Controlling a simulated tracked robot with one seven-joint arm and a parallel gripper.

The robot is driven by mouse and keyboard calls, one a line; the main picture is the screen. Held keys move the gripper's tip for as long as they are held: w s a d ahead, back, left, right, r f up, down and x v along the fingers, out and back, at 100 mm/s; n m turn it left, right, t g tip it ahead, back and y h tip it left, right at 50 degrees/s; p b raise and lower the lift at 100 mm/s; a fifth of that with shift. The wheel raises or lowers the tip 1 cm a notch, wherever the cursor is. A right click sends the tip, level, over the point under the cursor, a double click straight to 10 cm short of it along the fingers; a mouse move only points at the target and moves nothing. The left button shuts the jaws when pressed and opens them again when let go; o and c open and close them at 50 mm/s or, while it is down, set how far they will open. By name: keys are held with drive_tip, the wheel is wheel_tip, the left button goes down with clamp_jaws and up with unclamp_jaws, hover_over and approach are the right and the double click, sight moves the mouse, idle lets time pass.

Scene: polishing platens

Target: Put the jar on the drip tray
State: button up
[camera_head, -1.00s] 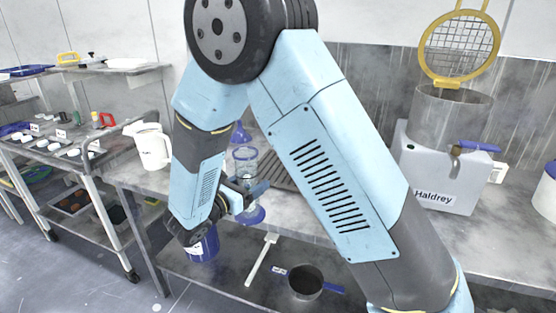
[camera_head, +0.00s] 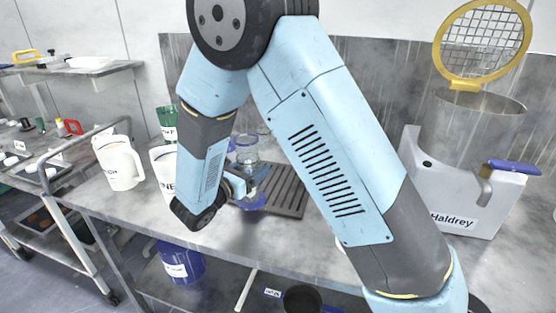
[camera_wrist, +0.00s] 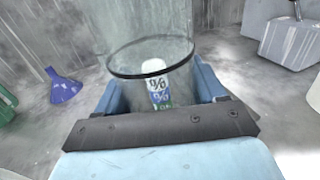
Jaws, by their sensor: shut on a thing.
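A clear glass jar (camera_head: 247,156) with a blue rim and blue base is in my gripper (camera_head: 240,187), upright or nearly so. In the wrist view the jar (camera_wrist: 180,55) stands between the two blue fingers of my gripper (camera_wrist: 155,95), its dark rim toward the camera; a label with percent signs shows through the glass. The drip tray (camera_head: 288,194) is a dark slatted tray on the bench. In the head view the jar overlaps the tray's left part; its height above the tray is hard to tell. My arm hides part of the bench.
White jugs (camera_head: 119,162) and a green container (camera_head: 167,122) stand left on the bench. A blue funnel (camera_wrist: 63,88) shows in the wrist view. A grey machine (camera_head: 450,190) labelled Haldrey, with a steel pot and yellow-rimmed strainer, stands right. The bench's front edge is near.

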drive_tip(key=f+x, duration=0.1)
drive_tip(key=x, duration=1.2)
drive_tip(key=shift+f, duration=0.2)
drive_tip(key=shift+w+d+f, duration=0.1)
drive_tip(key=o, duration=1.6)
drive_tip(key=v, duration=1.2)
